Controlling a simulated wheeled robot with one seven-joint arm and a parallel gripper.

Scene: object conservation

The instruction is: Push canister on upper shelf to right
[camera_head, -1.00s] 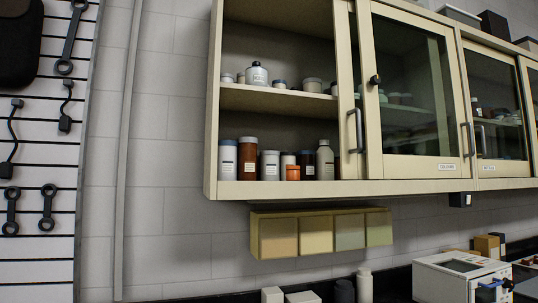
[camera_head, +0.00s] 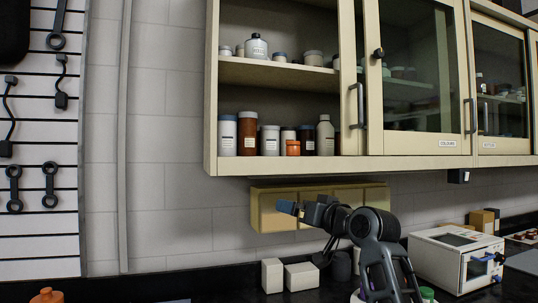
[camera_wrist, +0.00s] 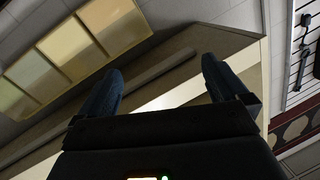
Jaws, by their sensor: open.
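The upper shelf (camera_head: 285,72) of the open cabinet holds several small containers. A pale bottle-shaped canister (camera_head: 256,46) with a dark blue cap and a label stands upright left of centre. Smaller jars stand on both sides of it, including a wider pale-lidded one (camera_head: 313,57) to the right. I cannot tell by name which one is the canister. My gripper (camera_head: 290,208) is below the cabinet, in front of the wall bins, and touches none of the shelf containers. In the wrist view my gripper (camera_wrist: 165,88) has its two fingers spread with nothing between them.
The lower shelf holds several bottles, including a brown one (camera_head: 247,133) and an orange jar (camera_head: 292,148). Yellowish bins (camera_head: 265,212) hang beneath. A white device (camera_head: 455,255) and white boxes (camera_head: 272,274) stand on the dark counter.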

